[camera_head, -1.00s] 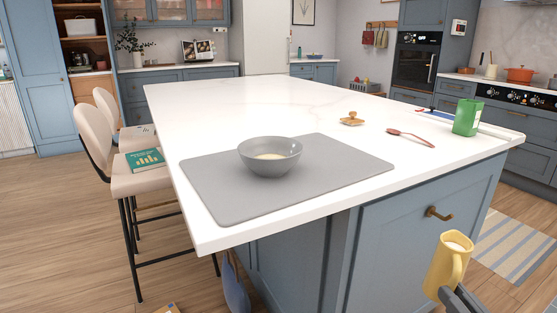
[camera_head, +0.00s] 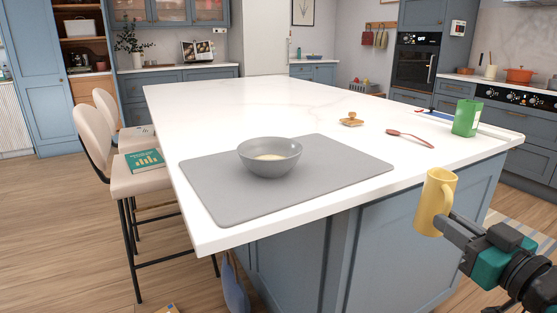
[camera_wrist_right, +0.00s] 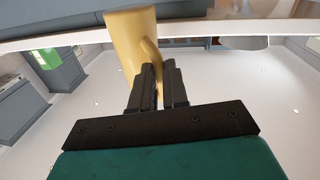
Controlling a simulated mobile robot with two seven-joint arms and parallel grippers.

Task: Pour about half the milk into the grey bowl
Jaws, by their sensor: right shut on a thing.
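The grey bowl (camera_head: 270,163) stands upright on a grey mat (camera_head: 218,202) near the front of the white island top, with some pale cream-coloured content in its bottom. A yellow jug (camera_head: 432,204) is held in the air at the island's front right edge, right of the bowl and apart from it. It looks close to upright; the milk level inside cannot be made out now. My right gripper (camera_head: 452,226) is shut on the jug's handle. The wrist view shows its fingers (camera_wrist_right: 157,88) closed on the handle beside the jug body (camera_wrist_right: 128,45). My left gripper is not in view.
On the island top (camera_head: 240,100) stand a green carton (camera_head: 467,118), a reddish spoon (camera_head: 410,138) and a small wooden item (camera_head: 351,119). Stools (camera_head: 135,180) line the left side, one with a teal book (camera_head: 145,161). The mat right of the bowl is clear.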

